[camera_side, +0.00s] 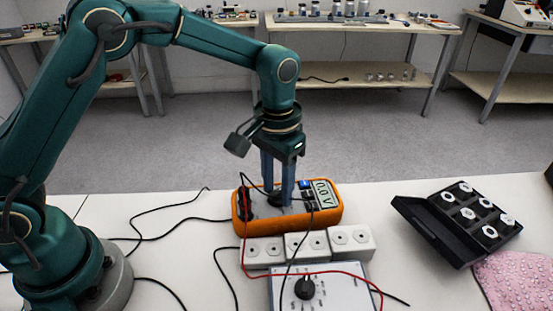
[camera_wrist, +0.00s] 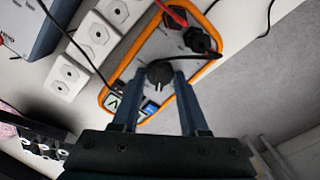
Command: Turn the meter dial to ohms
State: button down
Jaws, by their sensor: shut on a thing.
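The orange-rimmed meter (camera_side: 328,213) lies face up on the white table, its display (camera_side: 322,193) reading about "0.0 V". My gripper (camera_side: 278,200) points down over the meter's face, its two blue fingers around the dial. In the wrist view the black dial (camera_wrist: 159,74) sits between the fingertips of my gripper (camera_wrist: 160,78), which is shut on it. The fingers partly hide the dial in the side view, and its exact setting is too small to read. Red and black plugs (camera_wrist: 199,40) are in the meter's end.
White socket blocks (camera_side: 305,246) stand in a row in front of the meter. A grey box with a black knob (camera_side: 305,288) is nearer the front. Red and black leads cross the table. An open black case (camera_side: 465,222) and a pink cloth (camera_side: 520,280) lie at the right.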

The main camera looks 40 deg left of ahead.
aim_at(278, 191)
jog(key=m, duration=0.6)
jog(key=shift+m, duration=0.3)
dwell(0.4)
jog(key=shift+c, duration=2.1)
grip_release()
jog(key=shift+r, duration=2.6)
